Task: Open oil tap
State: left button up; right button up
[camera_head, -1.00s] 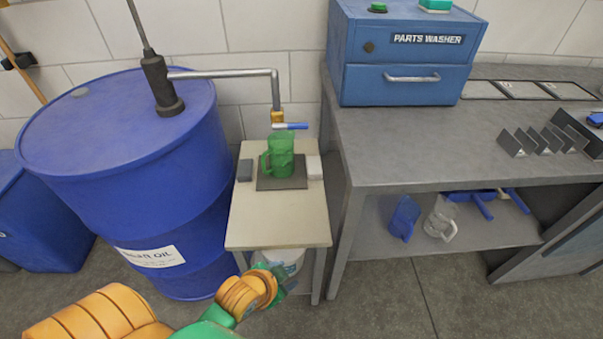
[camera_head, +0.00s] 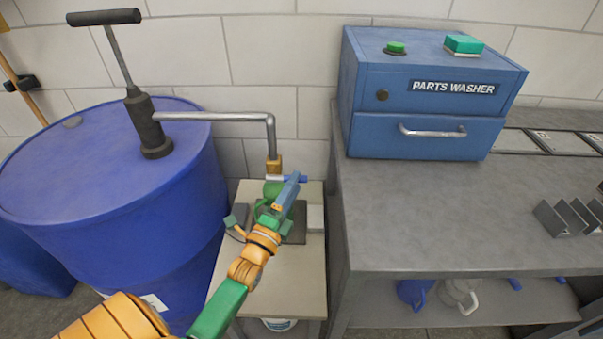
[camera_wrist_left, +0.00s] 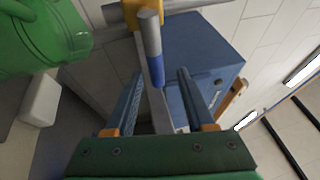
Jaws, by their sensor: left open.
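The oil tap (camera_head: 274,165) is a brass fitting at the end of a grey pipe, with a blue-sleeved lever (camera_head: 303,179) pointing right. In the left wrist view the blue lever (camera_wrist_left: 154,62) hangs down from the brass body (camera_wrist_left: 130,14). My left gripper (camera_head: 288,190) is at the lever, and in its wrist view the open jaws (camera_wrist_left: 160,85) lie on both sides of the lever's end. Whether they touch it I cannot tell. The green jug (camera_head: 272,189) stands under the tap, mostly hidden by my gripper; it also shows in the wrist view (camera_wrist_left: 45,40). My right gripper is out of view.
A blue oil drum (camera_head: 60,180) with a hand pump (camera_head: 148,120) stands left of the small table (camera_head: 283,275). A grey bench (camera_head: 430,210) with a blue parts washer (camera_head: 430,95) stands close on the right. The small table's front is clear.

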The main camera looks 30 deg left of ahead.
pick_arm(q)
jog(key=x, duration=0.3)
jog(key=shift+w+f, duration=0.25)
jog(key=shift+f, duration=0.05)
jog(key=shift+s+r, duration=0.1)
jog(key=shift+s, duration=0.1)
jog(key=c, duration=0.3)
grip_shut()
jog(key=shift+r, duration=0.1)
dwell(0.5)
